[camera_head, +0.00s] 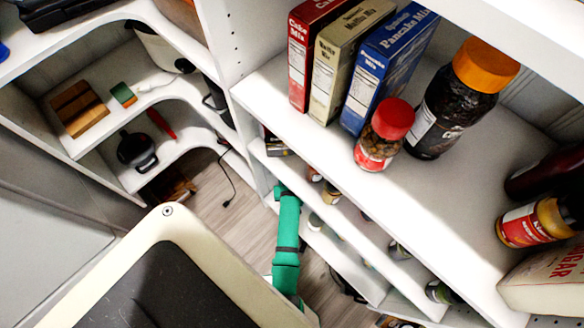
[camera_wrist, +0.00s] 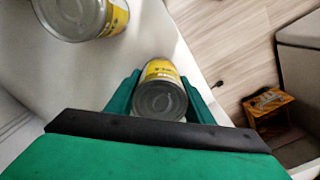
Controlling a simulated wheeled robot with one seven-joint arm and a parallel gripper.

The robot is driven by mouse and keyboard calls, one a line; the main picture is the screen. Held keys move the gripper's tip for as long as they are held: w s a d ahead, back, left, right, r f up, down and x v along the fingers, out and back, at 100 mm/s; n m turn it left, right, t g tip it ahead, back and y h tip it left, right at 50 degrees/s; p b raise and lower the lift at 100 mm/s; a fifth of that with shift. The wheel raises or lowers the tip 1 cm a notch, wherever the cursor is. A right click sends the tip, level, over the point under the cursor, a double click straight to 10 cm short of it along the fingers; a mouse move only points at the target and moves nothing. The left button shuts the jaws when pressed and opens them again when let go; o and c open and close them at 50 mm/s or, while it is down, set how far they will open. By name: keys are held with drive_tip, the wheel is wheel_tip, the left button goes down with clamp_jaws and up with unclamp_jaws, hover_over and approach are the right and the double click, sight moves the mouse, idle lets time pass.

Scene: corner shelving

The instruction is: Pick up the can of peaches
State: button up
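A metal can with a yellow label (camera_wrist: 161,92) is between the two green fingers of my gripper (camera_wrist: 160,78) in the wrist view. Its round metal end faces the camera, and the fingers lie close along both sides. Whether they press on it I cannot tell. A second can with a yellow label (camera_wrist: 82,14) stands on the white shelf to the upper left, apart from the fingers. The labels are too small to read, so I cannot tell which is peaches. In the head view, my green arm (camera_head: 287,240) reaches to the lower shelves, and its fingers are hidden.
The white shelf (camera_wrist: 95,75) has an edge just right of the held-between can, with wooden floor beyond. A small wooden crate (camera_wrist: 268,108) is at the right. In the head view, boxes, jars and bottles stand on the upper shelf (camera_head: 440,190), above lower shelves with small jars.

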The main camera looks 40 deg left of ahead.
drive_tip(key=c, duration=0.8)
drive_tip(key=shift+o, duration=0.2)
drive_tip(key=shift+r, duration=0.1)
drive_tip(key=shift+r, duration=0.5)
wheel_tip(320, 180, up, 2)
drive_tip(key=shift+r, duration=0.1)
drive_tip(key=shift+s+a, duration=0.1)
drive_tip(key=shift+s, duration=0.45)
drive_tip(key=s+a, duration=0.2)
drive_tip(key=s, duration=0.6)
drive_tip(key=s+a, duration=0.3)
drive_tip(key=s, duration=0.5)
drive_tip(key=w+d+m, duration=0.1)
drive_tip(key=w, duration=0.4)
drive_tip(key=w+d+m, duration=0.1)
drive_tip(key=w+d, duration=0.1)
drive_tip(key=w, duration=0.4)
drive_tip(key=w+d+m, duration=0.2)
drive_tip(key=w, duration=0.3)
drive_tip(key=shift+w+r, duration=0.35)
drive_tip(key=shift+w+d+f, duration=0.1)
drive_tip(key=shift+w+f, duration=0.05)
drive_tip(key=shift+f, duration=1.55)
